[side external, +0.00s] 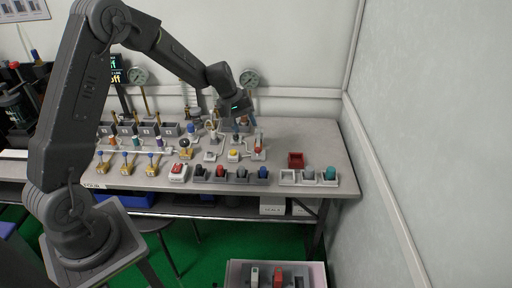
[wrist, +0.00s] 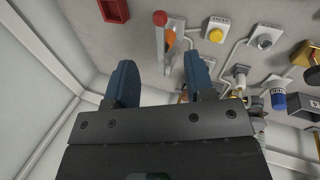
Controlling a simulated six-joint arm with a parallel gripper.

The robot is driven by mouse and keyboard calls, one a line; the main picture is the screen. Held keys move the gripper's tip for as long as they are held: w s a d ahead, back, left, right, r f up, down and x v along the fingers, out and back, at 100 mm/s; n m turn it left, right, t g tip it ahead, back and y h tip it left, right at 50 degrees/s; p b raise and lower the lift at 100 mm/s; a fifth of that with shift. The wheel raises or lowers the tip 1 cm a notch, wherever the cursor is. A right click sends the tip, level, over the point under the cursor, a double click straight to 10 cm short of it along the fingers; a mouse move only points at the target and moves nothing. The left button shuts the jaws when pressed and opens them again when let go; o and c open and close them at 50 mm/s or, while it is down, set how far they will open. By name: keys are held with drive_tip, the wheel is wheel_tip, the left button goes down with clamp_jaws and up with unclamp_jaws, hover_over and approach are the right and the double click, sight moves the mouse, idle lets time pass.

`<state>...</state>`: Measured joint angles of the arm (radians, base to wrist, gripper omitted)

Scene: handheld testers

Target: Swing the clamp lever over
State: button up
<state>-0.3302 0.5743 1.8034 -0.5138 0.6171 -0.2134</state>
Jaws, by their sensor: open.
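The clamp lever (wrist: 160,38) is a pale bar with a red knob at its end, and an orange part shows beside it in the wrist view. In the side view the red-tipped clamp (side external: 258,149) stands on the bench, left of the red bin. My gripper (wrist: 160,82) is open and empty, with its two blue fingers apart. In the side view my gripper (side external: 237,115) is over the back of the bench, behind the clamp. Contact with the lever cannot be told.
A yellow button (wrist: 216,35) and a silver knob (wrist: 265,41) sit beside the clamp. A blue-capped part (wrist: 278,100) is farther right. The red bin (side external: 296,160) stands on the bench (side external: 325,140), with bare surface around it. A pressure gauge (side external: 249,78) is behind my wrist.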

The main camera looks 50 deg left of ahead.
sight(257, 148)
drive_tip(key=x, duration=1)
drive_tip(key=shift+w+f, duration=0.15)
drive_tip(key=shift+f, duration=0.15)
drive_tip(key=shift+c, duration=0.4)
clamp_jaws()
